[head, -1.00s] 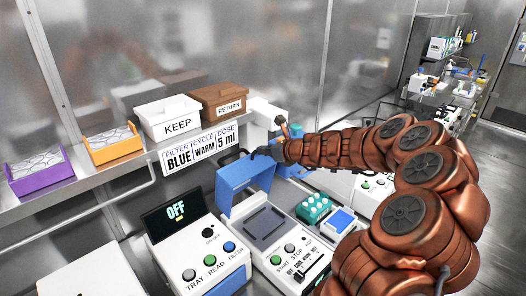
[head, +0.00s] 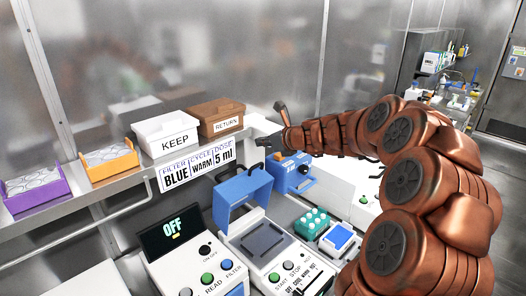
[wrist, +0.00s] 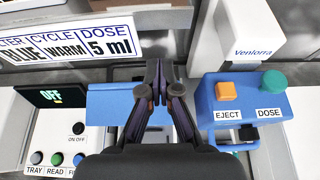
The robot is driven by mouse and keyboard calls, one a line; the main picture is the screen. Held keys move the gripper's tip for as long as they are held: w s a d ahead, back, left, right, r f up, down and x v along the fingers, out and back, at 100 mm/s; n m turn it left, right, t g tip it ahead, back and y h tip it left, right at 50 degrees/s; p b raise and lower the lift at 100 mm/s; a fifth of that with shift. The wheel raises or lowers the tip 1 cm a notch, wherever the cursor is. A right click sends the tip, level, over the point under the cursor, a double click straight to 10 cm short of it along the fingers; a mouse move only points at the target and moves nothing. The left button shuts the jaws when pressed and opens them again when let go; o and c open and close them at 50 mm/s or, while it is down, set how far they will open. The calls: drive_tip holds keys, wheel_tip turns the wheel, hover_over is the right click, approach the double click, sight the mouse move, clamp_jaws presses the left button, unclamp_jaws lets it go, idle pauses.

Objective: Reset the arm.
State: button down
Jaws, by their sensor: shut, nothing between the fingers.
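My copper-coloured arm reaches in from the right in the head view, raised over the bench. My gripper (head: 264,141) is at its far end, small and dark, above the blue dispenser and just right of the sign. In the wrist view my gripper (wrist: 159,72) has its dark fingers together at the tips, with nothing between them. Behind the fingers is the raised blue lid (wrist: 108,102). The blue dispenser (wrist: 240,100) with EJECT and DOSE buttons is to their right.
The shelf holds a KEEP box (head: 168,137), a RETURN box (head: 221,119) and orange (head: 112,164) and purple (head: 35,190) trays. A sign (head: 197,168) reads BLUE, WARM, 5 ml. A reader (head: 190,255) shows OFF. A teal rack (head: 312,224) stands right of the open-lidded machine (head: 262,242).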

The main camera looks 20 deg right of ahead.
drive_tip(key=shift+r, duration=0.45)
drive_tip(key=shift+s+a, duration=0.1)
drive_tip(key=shift+a, duration=0.05)
drive_tip(key=s+a+f+n+g+y, duration=0.2)
drive_tip(key=s+a+n+g, duration=0.2)
drive_tip(key=s+a+n, duration=0.6)
drive_tip(key=s+a+f+n+g+y, duration=0.1)
drive_tip(key=s+a+f+n+g, duration=0.2)
drive_tip(key=s+a+n, duration=0.6)
drive_tip(key=s+a+f+n+g+h+b, duration=0.1)
drive_tip(key=s+a+f+n+g+h, duration=0.2)
drive_tip(key=s, duration=0.8)
drive_tip(key=s+d+f+n+g+h, duration=0.1)
drive_tip(key=s+d+f+n, duration=0.1)
drive_tip(key=s, duration=0.3)
drive_tip(key=s+d+f+n+g+h, duration=0.1)
drive_tip(key=s+d+f+n, duration=0.1)
drive_tip(key=s+n, duration=0.3)
drive_tip(key=s+d+f+n+g+h, duration=0.2)
drive_tip(key=s+n, duration=0.1)
drive_tip(key=s, duration=0.4)
drive_tip(key=shift+s+d+b, duration=0.2)
drive_tip(key=shift+d+b, duration=0.1)
drive_tip(key=shift+b, duration=0.15)
